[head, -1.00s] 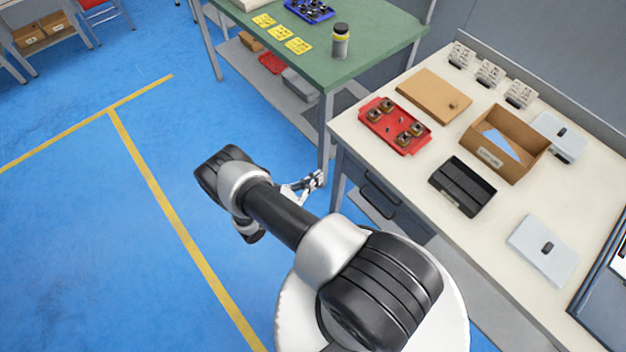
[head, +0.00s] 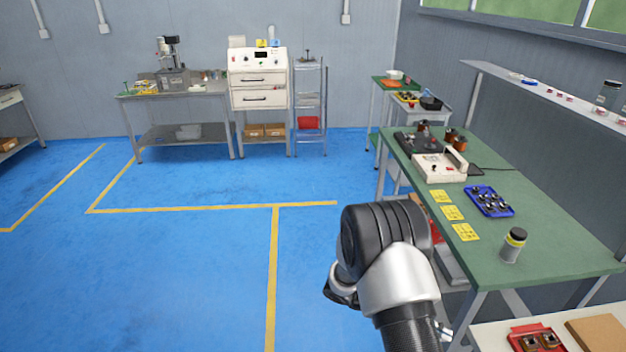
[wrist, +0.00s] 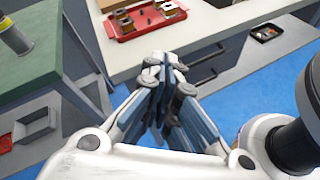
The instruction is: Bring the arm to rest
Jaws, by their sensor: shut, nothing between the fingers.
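My arm (head: 395,265) shows in the head view, folded over the blue floor to the left of the green bench. In that view only a small part of my gripper (head: 444,332) shows at the arm's right side. In the wrist view my gripper (wrist: 165,68) is shut, its fingers together with nothing between them. It points toward the front of the white table (wrist: 205,40), which carries a red tray (wrist: 148,27) of coil parts. The gripper appears clear of the table, though the exact gap cannot be told.
The green bench (head: 560,255) holds a jar (head: 513,246), yellow cards (head: 452,213), a blue tray (head: 490,202) and a white device (head: 440,168). The blue floor to the left is clear, with yellow lines.

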